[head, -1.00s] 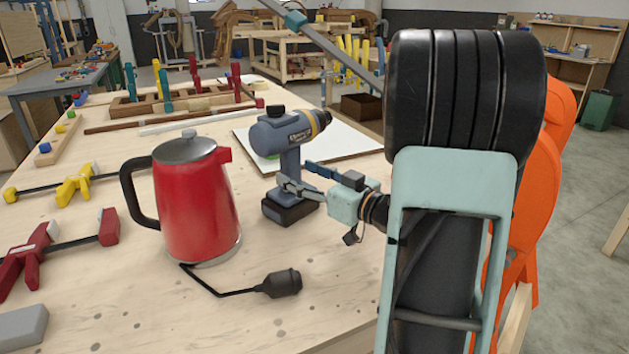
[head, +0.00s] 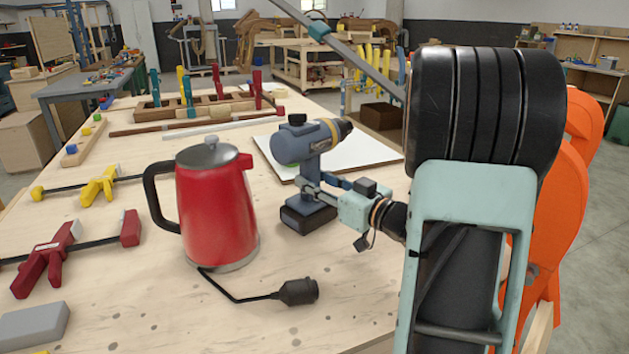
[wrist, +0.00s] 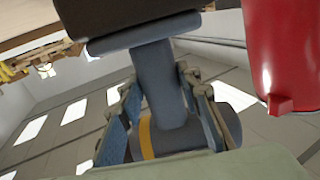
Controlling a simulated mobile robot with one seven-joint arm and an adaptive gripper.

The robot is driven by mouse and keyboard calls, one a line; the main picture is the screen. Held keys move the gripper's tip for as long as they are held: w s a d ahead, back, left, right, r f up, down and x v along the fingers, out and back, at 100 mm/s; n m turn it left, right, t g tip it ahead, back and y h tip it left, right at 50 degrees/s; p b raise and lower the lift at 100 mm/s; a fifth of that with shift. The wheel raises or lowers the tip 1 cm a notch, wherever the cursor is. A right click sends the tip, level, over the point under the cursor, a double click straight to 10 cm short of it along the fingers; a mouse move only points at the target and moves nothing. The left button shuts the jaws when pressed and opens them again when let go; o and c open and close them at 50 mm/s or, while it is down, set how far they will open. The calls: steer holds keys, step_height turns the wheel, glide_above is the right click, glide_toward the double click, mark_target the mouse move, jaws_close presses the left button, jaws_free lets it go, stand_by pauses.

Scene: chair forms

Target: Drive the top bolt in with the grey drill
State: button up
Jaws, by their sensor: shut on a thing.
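The grey-blue drill (head: 312,146) stands upright on its dark battery base on the workbench, its chuck facing right and away. My gripper (head: 322,188) is shut on the drill's handle from the right. In the wrist view the drill (wrist: 160,75) appears upside down, its handle between the two fingers of my gripper (wrist: 158,88) and its battery at the top. I cannot tell whether the base touches the bench. Orange chair forms (head: 562,225) stand at the right, partly hidden behind my arm. No bolt can be made out in either view.
A red kettle (head: 215,210) stands close left of the drill and shows in the wrist view (wrist: 285,50). A black corded part (head: 298,291) lies in front. A white board (head: 360,153) lies behind. Clamps (head: 48,258) and a grey block (head: 33,324) lie at left.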

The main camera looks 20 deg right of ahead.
mark_target(316, 163)
jaws_close()
steer(key=shift+r, duration=0.3)
steer(key=shift+r+p, duration=1.7)
steer(key=shift+r, duration=0.25)
